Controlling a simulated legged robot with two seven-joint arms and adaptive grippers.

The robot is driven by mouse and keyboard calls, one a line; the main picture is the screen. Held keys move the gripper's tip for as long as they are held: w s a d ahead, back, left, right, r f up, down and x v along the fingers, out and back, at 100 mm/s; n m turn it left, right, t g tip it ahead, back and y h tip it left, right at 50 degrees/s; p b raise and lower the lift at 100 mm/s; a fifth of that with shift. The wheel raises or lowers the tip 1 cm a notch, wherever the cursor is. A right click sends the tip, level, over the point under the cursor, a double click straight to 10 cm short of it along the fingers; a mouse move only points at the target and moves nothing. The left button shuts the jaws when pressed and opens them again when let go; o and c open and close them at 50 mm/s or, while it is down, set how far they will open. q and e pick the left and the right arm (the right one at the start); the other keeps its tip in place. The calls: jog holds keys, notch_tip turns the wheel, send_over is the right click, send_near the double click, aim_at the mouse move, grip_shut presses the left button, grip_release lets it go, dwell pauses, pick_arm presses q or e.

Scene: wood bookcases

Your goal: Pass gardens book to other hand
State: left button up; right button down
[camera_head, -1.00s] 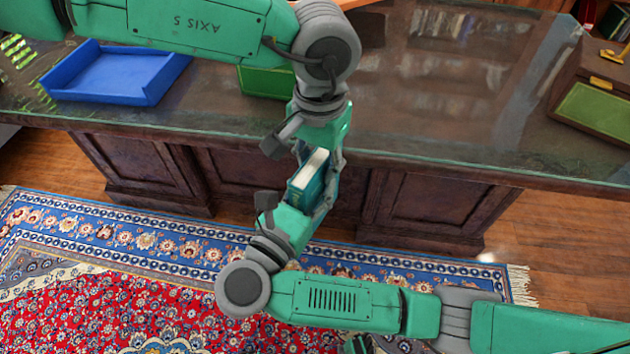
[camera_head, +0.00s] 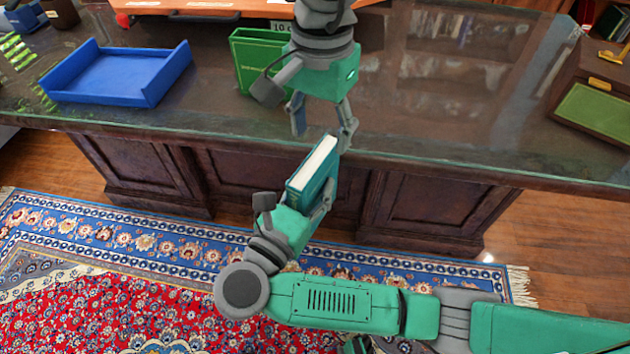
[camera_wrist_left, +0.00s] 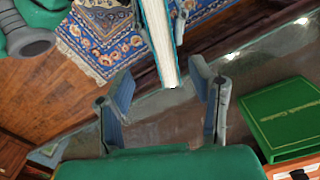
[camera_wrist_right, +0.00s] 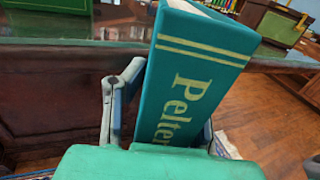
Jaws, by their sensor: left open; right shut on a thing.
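A teal book (camera_head: 315,171) with cream pages is held upright and tilted in front of the desk in the head view. In the right wrist view its spine (camera_wrist_right: 195,80) shows the letters "Pelter", partly hidden by my gripper. My right gripper (camera_head: 318,207) is shut on its lower end. My left gripper (camera_head: 322,130) is open and empty above the book's upper end. In the left wrist view the book (camera_wrist_left: 160,40) lies just beyond and between the open fingers (camera_wrist_left: 168,95), apart from them. The word "gardens" is not readable on it.
The glass-topped desk (camera_head: 440,135) lies behind the book, its front edge close to my left gripper. On it are a blue tray (camera_head: 115,77), a green book or box (camera_head: 255,65) and a wooden box (camera_head: 597,95). A patterned rug (camera_head: 110,290) covers the floor.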

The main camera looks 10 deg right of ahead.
pick_arm(q)
notch_tip(320, 180, up, 4)
jog(key=shift+f, duration=0.25)
jog(key=shift+w+a, duration=0.1)
jog(key=w+a+f+n+t+y, duration=0.1)
jog(key=w+a+f+n+t, duration=0.1)
jog(key=a+f, duration=0.8)
jog(key=w+a+f+n+t+y, duration=0.25)
jog(key=a+f, duration=0.35)
jog(key=f, duration=0.9)
jog(key=s+a+f+h, duration=0.1)
jog(key=s+a+f, duration=0.5)
jog(key=a+f, duration=0.25)
jog(key=s+a+n+g+h, duration=0.1)
jog(key=s+a+g, duration=0.1)
jog(key=s+a, duration=0.3)
jog(key=s+a+n+g+h, duration=0.1)
jog(key=s+a, duration=0.4)
jog(key=s, duration=0.9)
jog(key=shift+f+n+g, duration=0.3)
jog(key=shift+n+g, duration=0.05)
jog(key=shift+g, duration=0.1)
jog(key=shift+h, duration=0.25)
